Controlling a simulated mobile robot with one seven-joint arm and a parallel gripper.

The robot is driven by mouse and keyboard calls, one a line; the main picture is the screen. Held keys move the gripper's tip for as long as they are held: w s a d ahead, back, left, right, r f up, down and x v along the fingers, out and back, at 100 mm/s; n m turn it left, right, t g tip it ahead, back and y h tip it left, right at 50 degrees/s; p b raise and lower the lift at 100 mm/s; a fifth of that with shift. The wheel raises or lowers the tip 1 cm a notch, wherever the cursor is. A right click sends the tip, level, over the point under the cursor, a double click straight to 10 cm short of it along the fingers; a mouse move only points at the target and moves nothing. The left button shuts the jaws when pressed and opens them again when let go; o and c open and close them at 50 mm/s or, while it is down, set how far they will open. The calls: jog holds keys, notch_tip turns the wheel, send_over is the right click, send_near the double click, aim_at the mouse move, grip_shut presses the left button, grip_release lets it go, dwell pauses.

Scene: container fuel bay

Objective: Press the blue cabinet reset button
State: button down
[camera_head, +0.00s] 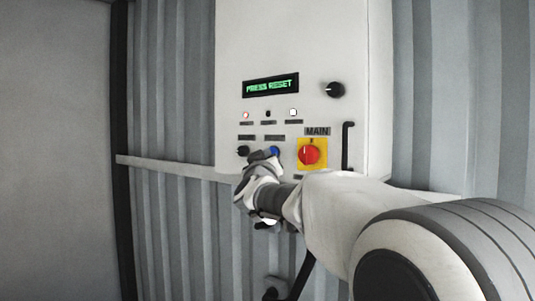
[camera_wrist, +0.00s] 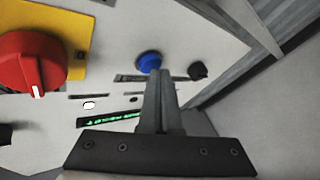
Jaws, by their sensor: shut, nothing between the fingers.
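The white control cabinet (camera_head: 300,60) hangs on the corrugated wall. Its display (camera_head: 271,85) reads "PRESS RESET" in green. The round blue reset button (camera_head: 275,151) shows beside my gripper in the head view, and it also shows in the wrist view (camera_wrist: 149,61). My gripper (camera_head: 262,155) is shut and empty. In the wrist view the closed fingertips (camera_wrist: 161,72) appear just beside and below the blue button, partly overlapping its edge. I cannot tell whether they touch it.
A red rotary switch (camera_head: 309,152) on a yellow plate, labelled MAIN, sits right of the button. A black knob (camera_head: 243,151) sits to its left. Another black knob (camera_head: 332,90) and a black handle (camera_head: 347,146) are on the right. Small indicators (camera_head: 268,114) line the panel under the display.

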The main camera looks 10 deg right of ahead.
jog(key=shift+w+d, duration=0.2)
jog(key=shift+d, duration=0.1)
dwell(0.6)
jog(key=shift+s+a+p, duration=0.3)
jog(key=shift+s+a, duration=0.25)
jog(key=shift+a, duration=0.1)
jog(key=shift+s+a+p, duration=0.7)
jog(key=shift+s+a, duration=1)
jog(key=shift+a, duration=0.15)
jog(key=s+a+p, duration=0.2)
jog(key=s+a, duration=0.2)
jog(key=a, duration=0.1)
jog(key=shift+s, duration=0.3)
